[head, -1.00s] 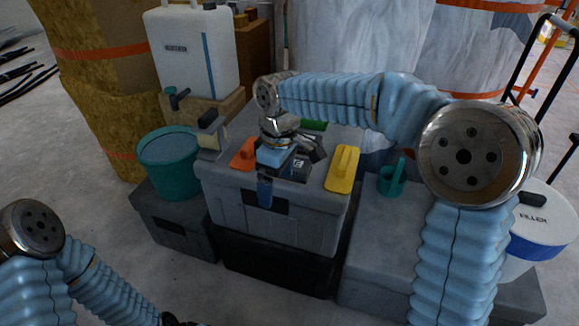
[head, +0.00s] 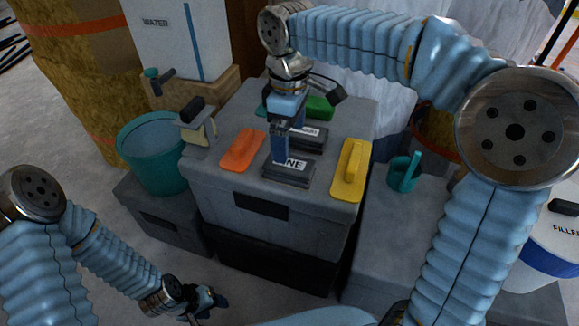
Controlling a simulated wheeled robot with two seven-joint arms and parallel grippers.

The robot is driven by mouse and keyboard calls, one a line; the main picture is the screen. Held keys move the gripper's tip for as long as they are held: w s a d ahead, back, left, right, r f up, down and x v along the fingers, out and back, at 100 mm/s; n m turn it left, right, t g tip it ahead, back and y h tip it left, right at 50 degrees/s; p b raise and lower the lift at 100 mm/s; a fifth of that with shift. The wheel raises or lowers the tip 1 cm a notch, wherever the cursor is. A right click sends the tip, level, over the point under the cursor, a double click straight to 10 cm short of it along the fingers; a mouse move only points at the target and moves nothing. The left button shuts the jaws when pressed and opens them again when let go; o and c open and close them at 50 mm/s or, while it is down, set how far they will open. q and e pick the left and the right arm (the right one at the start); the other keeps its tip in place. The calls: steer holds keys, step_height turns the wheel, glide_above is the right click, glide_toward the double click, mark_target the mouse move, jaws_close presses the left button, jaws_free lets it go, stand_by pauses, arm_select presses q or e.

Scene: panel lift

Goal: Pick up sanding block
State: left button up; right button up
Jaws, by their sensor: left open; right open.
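A dark grey block (head: 288,176) with a white label ending in "NE" lies at the front middle of the grey case lid (head: 232,196). A second dark labelled block (head: 306,139) lies just behind it. My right gripper (head: 282,153) points down over the front block and hides part of its label. It is open, with nothing seen between its fingers; I cannot tell whether the fingertips touch the block. My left gripper (head: 208,305) is open and empty, low on the left near the floor.
On the lid are an orange float (head: 242,150), a yellow float (head: 350,172) and a green one (head: 320,107). A teal bucket (head: 155,165) stands left. A teal cup (head: 403,173) stands on the right case. A white water container (head: 170,38) is behind.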

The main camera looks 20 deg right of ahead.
mark_target(289, 163)
step_height(289, 163, down, 9)
steer(key=shift+r+b, duration=0.1)
steer(key=shift+b, duration=0.55)
steer(key=shift+c, duration=0.3)
steer(key=c, duration=1.2)
steer(key=shift+o, duration=0.2)
